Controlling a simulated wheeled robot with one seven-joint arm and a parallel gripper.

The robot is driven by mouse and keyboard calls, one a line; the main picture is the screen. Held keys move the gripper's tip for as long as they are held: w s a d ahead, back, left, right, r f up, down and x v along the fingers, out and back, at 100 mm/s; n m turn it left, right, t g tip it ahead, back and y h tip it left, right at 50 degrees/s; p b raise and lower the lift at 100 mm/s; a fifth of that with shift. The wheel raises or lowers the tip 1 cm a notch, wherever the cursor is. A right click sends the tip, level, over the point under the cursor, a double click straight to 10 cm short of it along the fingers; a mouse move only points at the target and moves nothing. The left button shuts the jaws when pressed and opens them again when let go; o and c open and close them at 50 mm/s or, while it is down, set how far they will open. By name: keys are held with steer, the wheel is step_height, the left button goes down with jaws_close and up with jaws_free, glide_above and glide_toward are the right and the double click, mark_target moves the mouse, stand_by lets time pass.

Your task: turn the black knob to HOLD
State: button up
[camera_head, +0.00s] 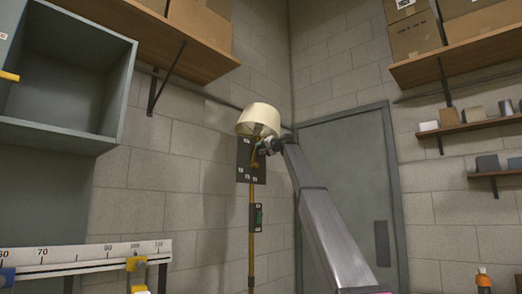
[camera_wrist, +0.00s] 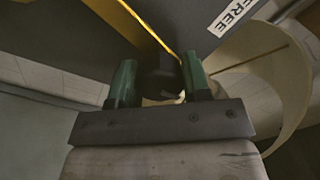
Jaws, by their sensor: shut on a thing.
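The black knob (camera_wrist: 158,78) sits between the two green fingers of my gripper (camera_wrist: 157,82) in the wrist view. The fingers are shut on its sides. The knob is on a dark plate (camera_wrist: 90,22), where a white label (camera_wrist: 232,14) reads FREE and a yellow stripe runs diagonally. No HOLD label is readable. The knob is too small to make out there.
The lampshade is close to the right of my gripper in the wrist view (camera_wrist: 285,90). A yellow pole (camera_head: 252,235) with a smaller dark plate (camera_head: 257,216) runs down below. A grey door (camera_head: 345,150) stands to the right, and wooden shelves (camera_head: 150,30) are above.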

steer(key=m, duration=1.1)
steer(key=shift+f, duration=0.15)
steer(key=shift+m, duration=0.5)
steer(key=o, duration=0.9)
steer(key=shift+s+d, duration=0.1)
steer(key=shift+d, duration=0.05)
steer(key=v, duration=1)
steer(key=shift+s+d, duration=0.2)
